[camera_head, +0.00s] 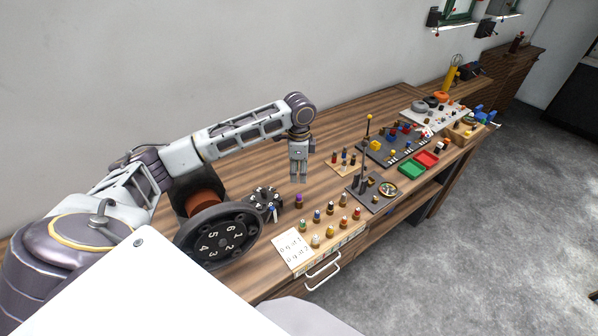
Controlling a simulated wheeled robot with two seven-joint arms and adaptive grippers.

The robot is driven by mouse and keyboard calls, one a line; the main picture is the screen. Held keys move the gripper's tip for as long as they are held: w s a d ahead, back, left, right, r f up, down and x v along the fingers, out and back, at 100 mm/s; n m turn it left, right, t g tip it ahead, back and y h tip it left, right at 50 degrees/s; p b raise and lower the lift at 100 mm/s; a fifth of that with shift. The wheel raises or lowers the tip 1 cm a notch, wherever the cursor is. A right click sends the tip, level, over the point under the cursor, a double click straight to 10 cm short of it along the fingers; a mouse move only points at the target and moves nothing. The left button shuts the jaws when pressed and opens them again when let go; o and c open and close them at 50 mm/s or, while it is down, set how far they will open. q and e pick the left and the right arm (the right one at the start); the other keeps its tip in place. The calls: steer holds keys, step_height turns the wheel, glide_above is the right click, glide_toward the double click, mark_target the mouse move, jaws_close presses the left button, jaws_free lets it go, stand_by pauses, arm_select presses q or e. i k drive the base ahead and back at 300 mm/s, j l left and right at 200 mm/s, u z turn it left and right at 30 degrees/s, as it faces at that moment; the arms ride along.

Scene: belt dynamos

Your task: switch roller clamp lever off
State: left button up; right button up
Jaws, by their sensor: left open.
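A tall thin dark lever (365,150) with a small yellow-orange knob stands roughly upright on a dark base plate (376,207), beside a round dial (387,189). It may be the roller clamp lever, but at this size I cannot tell for sure. My left gripper (298,179) points down above the wooden table, to the left of this lever and apart from it. It is open and I see nothing held in it. My right gripper is not in view.
A large dark numbered wheel (221,238) and a small dark knobbed disc (264,203) are at the near left. Several coloured pegs stand on a drawer box (319,254). Green (408,171) and red (426,160) trays lie farther right. The table's back strip (345,112) is clear.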

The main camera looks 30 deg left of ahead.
mark_target(272, 208)
steer(key=k+l, duration=1.15)
steer(key=k, duration=0.1)
